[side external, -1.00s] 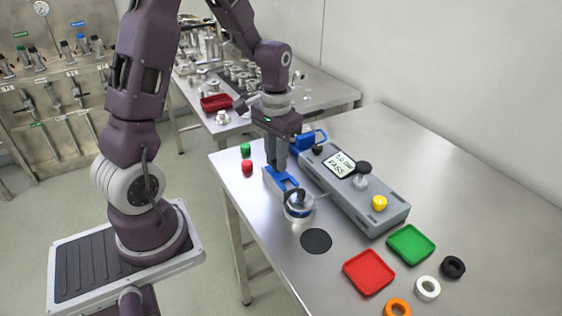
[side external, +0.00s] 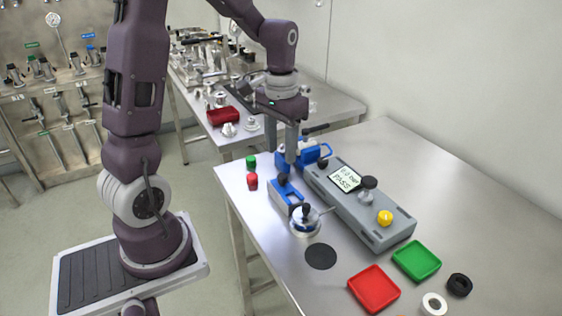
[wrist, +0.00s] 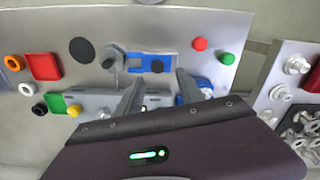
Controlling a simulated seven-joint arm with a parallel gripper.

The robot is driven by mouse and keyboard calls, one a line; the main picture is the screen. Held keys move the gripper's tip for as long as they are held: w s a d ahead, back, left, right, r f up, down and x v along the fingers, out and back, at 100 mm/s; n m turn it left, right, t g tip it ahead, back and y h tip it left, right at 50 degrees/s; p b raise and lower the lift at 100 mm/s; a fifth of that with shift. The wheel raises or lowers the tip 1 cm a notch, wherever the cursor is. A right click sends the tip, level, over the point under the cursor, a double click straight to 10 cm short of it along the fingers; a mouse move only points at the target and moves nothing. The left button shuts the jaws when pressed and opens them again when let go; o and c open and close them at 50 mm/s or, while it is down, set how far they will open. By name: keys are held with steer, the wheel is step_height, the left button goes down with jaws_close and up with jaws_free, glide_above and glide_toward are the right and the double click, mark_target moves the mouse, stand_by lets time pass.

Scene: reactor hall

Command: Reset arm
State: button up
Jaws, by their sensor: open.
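My gripper (side external: 294,155) is open and empty above the blue fixture, with its fingertips apart from the black knob (side external: 283,179) on it. In the wrist view my gripper's two fingers (wrist: 158,84) are spread, with the blue fixture (wrist: 140,64) and its knob showing beyond them. A metal cup-like part with a black top (side external: 305,222) sits at the fixture's near end. The grey tester (side external: 365,215) stands beside it, its display (side external: 345,179) reading PASS. A blue clamp with a handle (side external: 318,152) is behind the fingers, partly hidden.
A red tray (side external: 374,289), a green tray (side external: 416,260), a white ring (side external: 433,304) and a black ring (side external: 459,285) lie at the near right. Green (side external: 251,161) and red (side external: 253,181) caps stand by the left edge. The table's right side is clear.

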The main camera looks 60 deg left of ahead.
steer(key=shift+r, duration=0.25)
steer(key=shift+d+r, duration=0.1)
steer(key=s+d+r+m+t, duration=0.1)
steer(key=s+d+r+t, duration=0.1)
steer(key=s+d+r, duration=0.2)
steer(key=s+d+r+m+t, duration=0.2)
steer(key=s+d+r, duration=0.3)
steer(key=s+d, duration=0.4)
steer(key=s+t, duration=0.1)
steer(key=s, duration=0.1)
steer(key=shift+s+d+r+t, duration=0.25)
steer(key=shift+s+t, duration=0.05)
steer(key=shift+s, duration=0.05)
